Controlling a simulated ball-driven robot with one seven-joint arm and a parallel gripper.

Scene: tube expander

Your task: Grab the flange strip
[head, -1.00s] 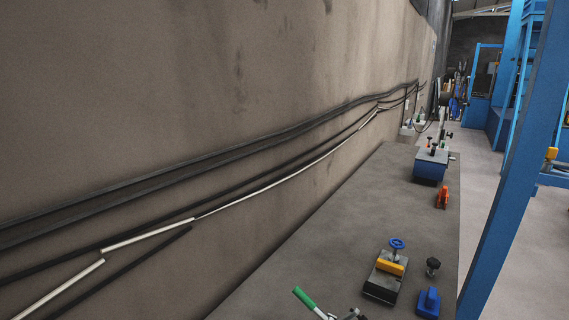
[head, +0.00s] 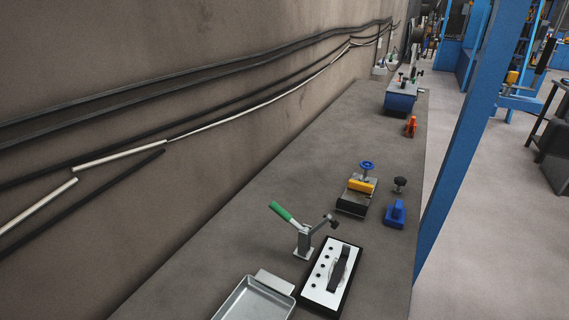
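I cannot tell for sure which thing is the flange strip. A pale plate with a row of dark round holes and a dark curved piece on it (head: 318,279) lies on a black base at the front of the bench (head: 250,230); it may be the strip or its holder. A metal toggle clamp with a green handle (head: 303,238) stands just behind it. A shallow grey metal tray (head: 232,303) lies to its left, cut by the lower edge. A small light flat piece (head: 275,281) is between tray and plate. My gripper is not in view.
Behind stand a dark vise-like block with yellow top (head: 359,187) and blue handwheel, a blue block (head: 396,213), a black knob (head: 400,184), an orange clamp (head: 410,127) and a blue box (head: 399,102). A wall with pipes closes the left; a blue post (head: 455,130) stands right.

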